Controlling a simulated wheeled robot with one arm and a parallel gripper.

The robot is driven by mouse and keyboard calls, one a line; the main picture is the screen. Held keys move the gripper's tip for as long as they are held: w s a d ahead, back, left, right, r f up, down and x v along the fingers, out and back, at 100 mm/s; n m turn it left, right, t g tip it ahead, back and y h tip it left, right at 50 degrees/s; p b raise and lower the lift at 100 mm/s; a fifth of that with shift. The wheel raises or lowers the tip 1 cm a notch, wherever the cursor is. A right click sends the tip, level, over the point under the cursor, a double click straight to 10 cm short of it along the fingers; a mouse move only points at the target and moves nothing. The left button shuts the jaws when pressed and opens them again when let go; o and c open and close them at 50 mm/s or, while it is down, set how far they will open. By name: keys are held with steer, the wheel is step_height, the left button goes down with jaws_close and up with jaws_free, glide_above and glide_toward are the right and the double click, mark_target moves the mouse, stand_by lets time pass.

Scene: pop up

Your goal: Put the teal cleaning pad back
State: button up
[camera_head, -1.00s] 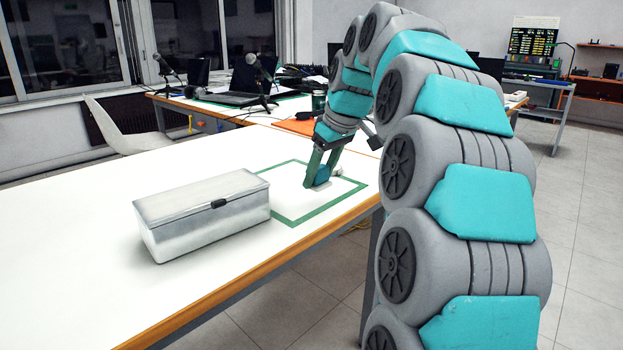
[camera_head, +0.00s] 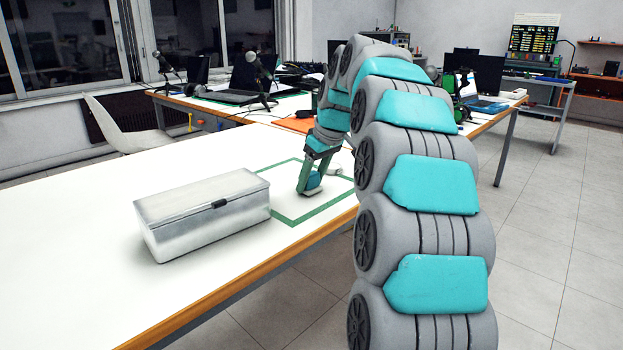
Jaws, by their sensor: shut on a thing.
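The teal cleaning pad (camera_head: 314,181) is between the fingers of my gripper (camera_head: 311,186), which is shut on it. The pad is small and partly hidden by the fingers. My gripper points down inside the green taped outline (camera_head: 286,219) on the white table. I cannot tell whether the pad touches the table. A silver metal box (camera_head: 205,220) with a dark latch stands left of the outline, its lid closed.
A small whitish object (camera_head: 336,169) lies just right of my gripper, partly hidden behind it. The white table (camera_head: 75,240) is clear left of the box. Behind stand a microphone (camera_head: 264,78), a laptop (camera_head: 240,88) and an orange mat (camera_head: 297,125).

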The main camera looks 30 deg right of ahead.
steer(key=shift+f, duration=0.15)
steer(key=o, duration=1.2)
steer(key=v, duration=1.2)
steer(key=shift+r+p, duration=0.2)
steer(key=shift+p, duration=0.2)
